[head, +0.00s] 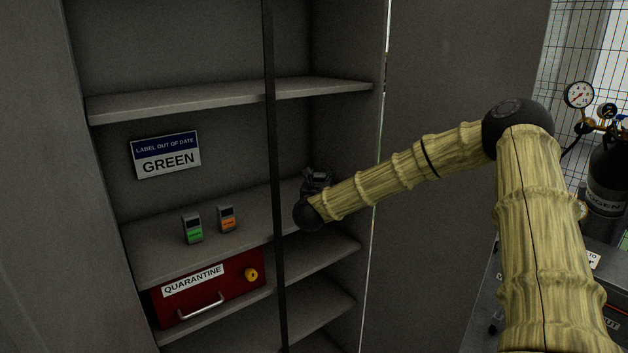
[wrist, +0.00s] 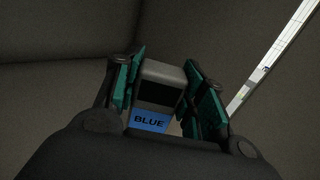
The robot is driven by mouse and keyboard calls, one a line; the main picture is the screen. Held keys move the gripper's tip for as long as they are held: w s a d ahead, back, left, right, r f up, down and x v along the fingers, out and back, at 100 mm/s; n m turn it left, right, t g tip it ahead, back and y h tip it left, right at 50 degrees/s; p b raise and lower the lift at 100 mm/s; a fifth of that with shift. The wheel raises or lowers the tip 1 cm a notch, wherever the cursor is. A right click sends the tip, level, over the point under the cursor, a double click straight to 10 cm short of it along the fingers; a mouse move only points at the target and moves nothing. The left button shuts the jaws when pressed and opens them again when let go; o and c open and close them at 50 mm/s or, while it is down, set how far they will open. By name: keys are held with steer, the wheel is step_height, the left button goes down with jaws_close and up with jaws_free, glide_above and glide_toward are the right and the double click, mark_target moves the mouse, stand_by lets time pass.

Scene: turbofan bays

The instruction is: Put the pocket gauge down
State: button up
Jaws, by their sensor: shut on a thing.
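In the wrist view my gripper (wrist: 165,95) is shut on a small grey pocket gauge (wrist: 163,72) with a dark screen and a blue label reading BLUE. The gauge sits between the teal finger pads. In the head view my gripper (head: 317,180) is inside the cabinet, right of the dark upright post, near the right end of the middle shelf (head: 160,255). The held gauge cannot be made out in the head view. I cannot tell whether it touches the shelf. Two other gauges, one with a green label (head: 192,229) and one with an orange label (head: 227,218), stand on that shelf.
A sign reading LABEL OUT OF DATE GREEN (head: 166,155) is on the back wall. A red QUARANTINE box (head: 208,287) sits below. The dark post (head: 272,150) divides the cabinet opening. An upper shelf (head: 180,101) is above. A gas cylinder (head: 607,185) stands at far right.

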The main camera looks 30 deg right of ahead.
steer(key=shift+w+d+f+p, duration=0.6)
steer(key=shift+w+d+p, duration=0.15)
steer(key=shift+w, duration=0.75)
steer(key=shift+w+d+f+p, duration=0.6)
steer(key=shift+w+d+p, duration=0.15)
steer(key=shift+w, duration=0.8)
steer(key=shift+w+d+f+p, duration=0.6)
steer(key=shift+w+d+p, duration=0.15)
steer(key=shift+w, duration=0.75)
steer(key=shift+f, duration=0.4)
steer(key=shift+f, duration=0.15)
steer(key=o, duration=1.2)
steer(key=shift+c, duration=0.2)
steer(key=shift+r, duration=0.25)
steer(key=b+v, duration=0.4)
steer(key=v, duration=0.6)
steer(key=shift+s+a+f, duration=0.2)
steer(key=shift+s, duration=0.05)
steer(key=shift+s+a+r+b, duration=0.1)
steer(key=shift+s+a+b, duration=0.2)
steer(key=shift+s+a, duration=0.25)
